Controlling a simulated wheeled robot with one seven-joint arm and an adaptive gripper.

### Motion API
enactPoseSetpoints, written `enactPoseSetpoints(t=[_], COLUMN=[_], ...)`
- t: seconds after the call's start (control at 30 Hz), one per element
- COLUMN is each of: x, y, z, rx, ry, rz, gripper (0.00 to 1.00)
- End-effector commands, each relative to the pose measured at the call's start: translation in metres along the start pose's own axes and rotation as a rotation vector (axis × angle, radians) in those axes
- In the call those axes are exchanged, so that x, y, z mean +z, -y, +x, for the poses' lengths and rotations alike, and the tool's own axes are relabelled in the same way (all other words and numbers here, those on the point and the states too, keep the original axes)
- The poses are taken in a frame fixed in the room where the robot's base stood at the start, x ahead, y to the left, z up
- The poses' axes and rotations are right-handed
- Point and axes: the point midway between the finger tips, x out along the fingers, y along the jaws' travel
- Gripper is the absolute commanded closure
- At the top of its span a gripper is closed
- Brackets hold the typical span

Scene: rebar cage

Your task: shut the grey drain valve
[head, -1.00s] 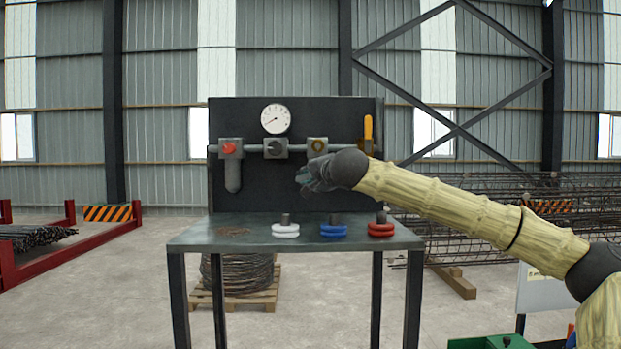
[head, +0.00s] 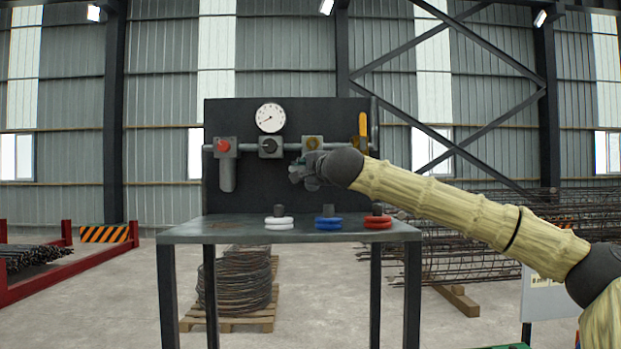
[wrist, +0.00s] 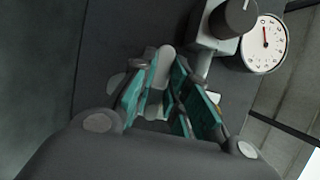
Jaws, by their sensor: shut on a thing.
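A light grey handle, which I take to be the drain valve (wrist: 163,68), is between my fingers in the wrist view. It lies below the pipe on the dark panel, and its lower part and the valve body are largely hidden by the fingers. My gripper (wrist: 167,98) has teal finger pads and is shut on this handle. In the head view my gripper (head: 303,172) is in front of the panel (head: 270,195), just below the pipe and right of the black knob (head: 269,146). The handle cannot be made out there.
The pipe carries a red knob (head: 223,146), a brass-ringed fitting (head: 312,143) and an upright yellow lever (head: 362,124). A gauge (head: 270,117) sits above. White (head: 279,223), blue (head: 328,224) and red (head: 378,222) ringed pieces stand on the bench (head: 230,233); its left side is clear.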

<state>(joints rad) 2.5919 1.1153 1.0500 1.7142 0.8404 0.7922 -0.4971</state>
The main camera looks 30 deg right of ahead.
Motion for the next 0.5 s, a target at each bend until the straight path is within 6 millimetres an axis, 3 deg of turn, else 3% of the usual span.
enactPoseSetpoints(t=[0.27,0.3,0.37,0.5], x=[0.0040,0.0042,0.0045,0.0032], y=[0.0036,0.0039,0.0041,0.0038], z=[-0.0006,-0.0008,-0.0011,-0.0016], rx=[-0.004,-0.004,-0.004,-0.004], ry=[0.002,0.002,0.001,0.000], rz=[-0.002,-0.002,-0.002,-0.002], gripper=[1.00,0.77,0.66,0.62])
